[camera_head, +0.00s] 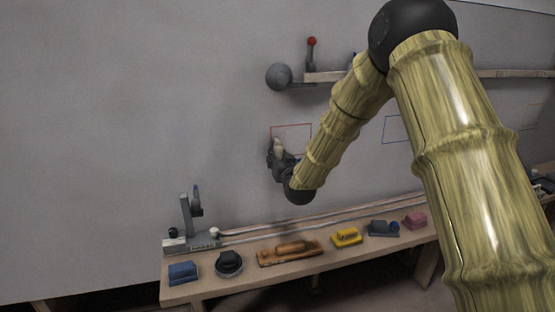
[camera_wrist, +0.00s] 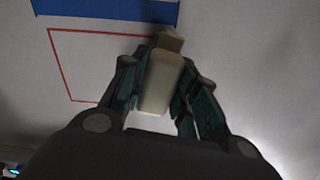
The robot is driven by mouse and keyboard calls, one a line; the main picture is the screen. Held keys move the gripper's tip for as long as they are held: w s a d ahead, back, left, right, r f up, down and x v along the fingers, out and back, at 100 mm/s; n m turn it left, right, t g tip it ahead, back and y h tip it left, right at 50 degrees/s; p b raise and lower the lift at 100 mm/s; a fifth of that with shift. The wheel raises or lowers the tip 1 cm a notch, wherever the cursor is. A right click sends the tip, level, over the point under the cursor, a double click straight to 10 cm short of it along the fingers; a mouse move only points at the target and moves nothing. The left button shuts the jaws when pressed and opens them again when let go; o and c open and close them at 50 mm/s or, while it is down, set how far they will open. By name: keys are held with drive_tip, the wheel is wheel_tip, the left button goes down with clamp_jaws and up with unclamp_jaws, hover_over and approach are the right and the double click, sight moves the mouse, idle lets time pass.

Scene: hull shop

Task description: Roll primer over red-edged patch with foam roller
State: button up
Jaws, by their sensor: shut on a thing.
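The red-edged patch (camera_head: 296,135) is a thin red outline on the grey wall, left of my forearm in the head view. It also shows in the wrist view (camera_wrist: 92,65), left of the fingers, with its right side hidden. My gripper (camera_head: 277,155) is at the patch's lower left in the head view. In the wrist view, its fingers (camera_wrist: 160,90) are shut on a cream handle-like piece (camera_wrist: 162,78), which I take to be the foam roller's. A tan block shows at its far end. I cannot make out the roller's foam or whether it touches the wall.
A bench (camera_head: 205,291) below holds a grey stand (camera_head: 188,222), a blue block (camera_head: 183,272), a yellow block (camera_head: 346,237) and other tools. A rail (camera_head: 325,76) with a grey ball crosses the wall above. A blue band (camera_wrist: 105,10) of unclear nature tops the wrist view.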

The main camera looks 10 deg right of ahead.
sight(278, 149)
drive_tip(key=d, duration=0.9)
drive_tip(key=shift+w, duration=0.15)
idle(0.9)
drive_tip(key=shift+d+r+p, duration=0.9)
drive_tip(key=shift+d+p, duration=0.1)
drive_tip(key=shift+d, duration=1.8)
drive_tip(key=shift+a+f, duration=0.1)
drive_tip(key=shift+a, duration=7.3)
drive_tip(key=shift+r+p, duration=0.3)
drive_tip(key=shift+r, duration=0.6)
drive_tip(key=shift+d, duration=1.65)
